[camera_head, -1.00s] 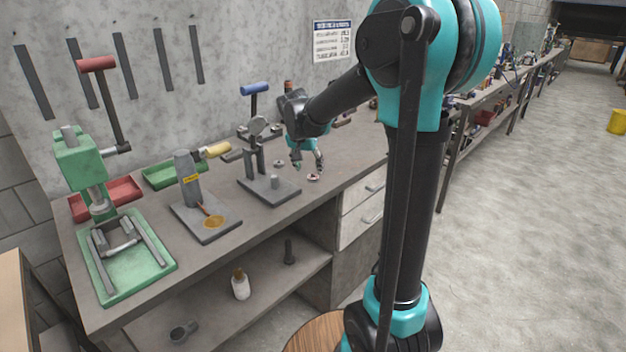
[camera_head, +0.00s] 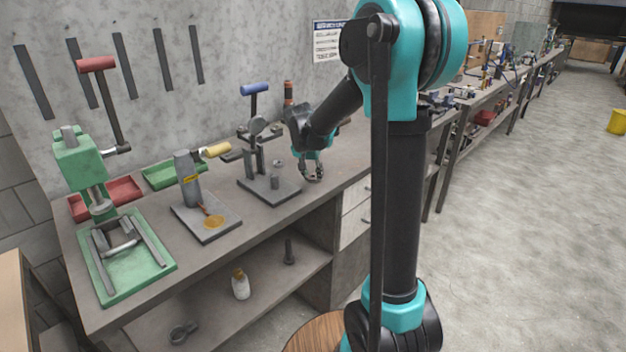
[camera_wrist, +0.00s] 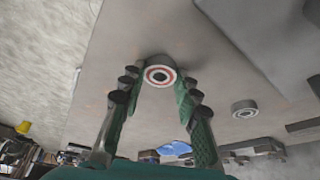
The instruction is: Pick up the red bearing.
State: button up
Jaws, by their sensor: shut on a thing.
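The red bearing (camera_wrist: 160,74), a small grey ring with a red inner ring, sits between the fingertips in the wrist view. My gripper (camera_wrist: 160,82) is shut on it, with one finger on each side. In the head view my gripper (camera_head: 312,176) is low over the bench top, right of the small press. There the bearing is mostly hidden by the fingers. I cannot tell whether it touches the bench or is just above it.
A second, grey bearing (camera_wrist: 244,108) lies on the bench nearby. The small press with a blue handle (camera_head: 255,88) stands left of my gripper. A grey tool with a yellow handle (camera_head: 217,150) and a green press (camera_head: 80,160) stand farther left.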

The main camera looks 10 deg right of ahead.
jog(key=c, duration=0.3)
jog(key=shift+r, duration=0.1)
